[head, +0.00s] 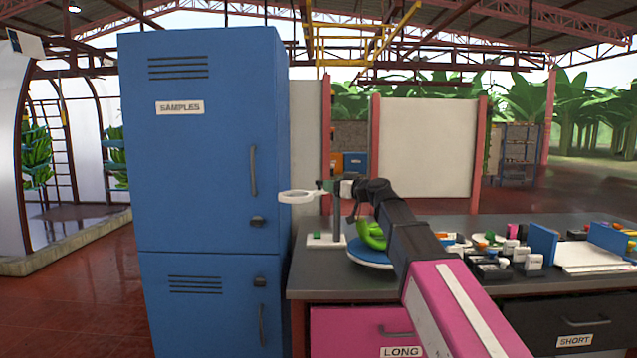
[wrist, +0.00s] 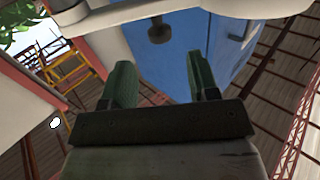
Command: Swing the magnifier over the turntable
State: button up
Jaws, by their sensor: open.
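The magnifier (head: 298,196) is a pale ring lens on the left, in front of the blue cabinet and away from the turntable. Its upright post (head: 337,218) rises from a white base (head: 322,241) on the bench. The turntable (head: 370,257) is a blue-topped disc right of the base, with green bananas (head: 371,234) on it, partly hidden by my arm. My gripper (head: 328,186) is open at the magnifier's inner end, near the top of the post. In the wrist view its green fingers (wrist: 160,70) are apart, with a pale bar (wrist: 110,14) beyond their tips; contact is unclear.
The tall blue SAMPLES cabinet (head: 205,215) stands close left of the bench. The dark bench (head: 310,272) holds several small bottles and boxes (head: 500,258) and a blue upright divider (head: 541,243) to the right.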

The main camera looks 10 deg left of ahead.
jog(key=x, duration=0.9)
jog(key=shift+w, duration=0.1)
grip_shut()
